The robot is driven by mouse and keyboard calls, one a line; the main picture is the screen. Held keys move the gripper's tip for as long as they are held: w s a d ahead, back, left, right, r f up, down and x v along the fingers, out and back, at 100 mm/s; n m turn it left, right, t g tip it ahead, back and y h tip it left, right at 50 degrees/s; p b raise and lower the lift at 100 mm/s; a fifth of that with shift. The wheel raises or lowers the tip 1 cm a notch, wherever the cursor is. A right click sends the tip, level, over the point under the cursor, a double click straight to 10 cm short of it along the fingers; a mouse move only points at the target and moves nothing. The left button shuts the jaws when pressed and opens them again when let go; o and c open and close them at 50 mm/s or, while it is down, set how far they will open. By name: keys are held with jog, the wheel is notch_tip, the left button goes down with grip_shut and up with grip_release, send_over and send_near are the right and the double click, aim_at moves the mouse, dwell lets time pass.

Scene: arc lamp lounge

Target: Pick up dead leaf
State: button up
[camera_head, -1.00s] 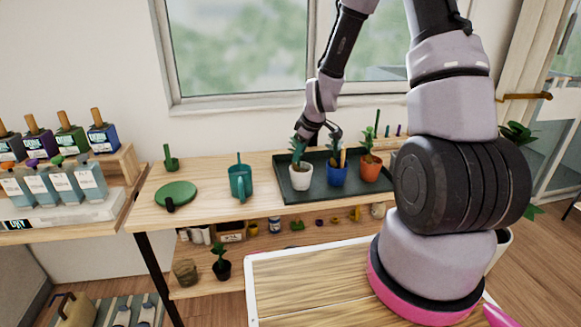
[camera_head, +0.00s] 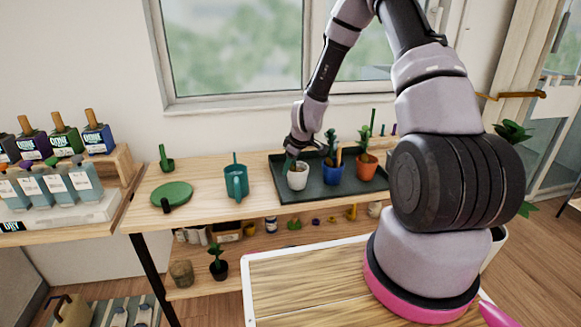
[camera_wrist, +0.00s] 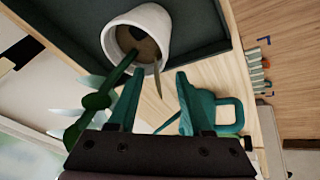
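The white pot (camera_wrist: 166,27) holds a green plant (camera_wrist: 98,101); the pot (camera_head: 298,181) stands at the left end of the dark tray. A narrow tan-brown strip, which looks like the dead leaf (camera_wrist: 157,78), hangs over the pot's rim. My gripper (camera_wrist: 158,76) is open, with its two teal fingers apart and the strip's tip between them. The green stem passes just left of the left finger.
Blue (camera_head: 333,174) and orange (camera_head: 367,168) potted plants stand right of the white pot on the tray (camera_head: 315,194). A teal watering can (camera_head: 236,182) and a green round item (camera_head: 173,194) stand left of the tray. The wooden tabletop (camera_head: 208,177) between them is clear.

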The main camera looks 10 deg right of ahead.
grip_shut()
jog(key=shift+r, duration=0.15)
notch_tip(320, 180, up, 23)
dwell(1.1)
jog(key=shift+f, duration=0.2)
